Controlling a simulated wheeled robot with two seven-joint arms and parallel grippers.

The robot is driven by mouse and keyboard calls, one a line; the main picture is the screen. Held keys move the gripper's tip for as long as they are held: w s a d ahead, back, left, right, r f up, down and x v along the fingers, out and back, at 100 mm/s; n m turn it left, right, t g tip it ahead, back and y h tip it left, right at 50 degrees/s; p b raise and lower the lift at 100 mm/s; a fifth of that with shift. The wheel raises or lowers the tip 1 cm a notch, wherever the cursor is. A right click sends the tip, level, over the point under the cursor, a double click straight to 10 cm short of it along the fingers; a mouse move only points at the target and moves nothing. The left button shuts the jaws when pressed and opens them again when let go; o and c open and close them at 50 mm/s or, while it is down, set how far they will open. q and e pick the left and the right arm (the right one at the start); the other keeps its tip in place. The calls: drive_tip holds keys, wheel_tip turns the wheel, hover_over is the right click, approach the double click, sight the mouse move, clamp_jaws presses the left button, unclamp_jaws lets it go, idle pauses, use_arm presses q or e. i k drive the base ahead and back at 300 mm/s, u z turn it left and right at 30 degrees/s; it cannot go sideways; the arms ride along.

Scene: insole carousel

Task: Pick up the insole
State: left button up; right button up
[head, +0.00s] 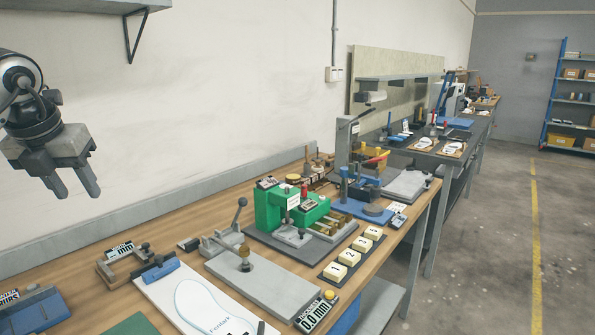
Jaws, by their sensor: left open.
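A pale insole shape (203,305) lies on a white board (165,297) at the bottom of the head view, on the near wooden bench. It shows as a blue outline with lettering, and its lower end is cut off by the frame. I cannot tell whether it is a loose insole or a drawing. My left gripper (78,194) hangs in the air at the upper left, fingers pointing down, open and empty. It is well above the bench and apart from the board. My right gripper is not in view.
A blue clamp (155,270) sits at the board's far edge. A grey plate with a toggle clamp (262,287), a green fixture (268,207) and several numbered blocks (349,256) stand to the right. The wall (240,90) runs behind the bench. A shelf (75,6) overhangs at upper left.

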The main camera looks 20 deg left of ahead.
sight(195, 302)
drive_tip(key=k, duration=1.15)
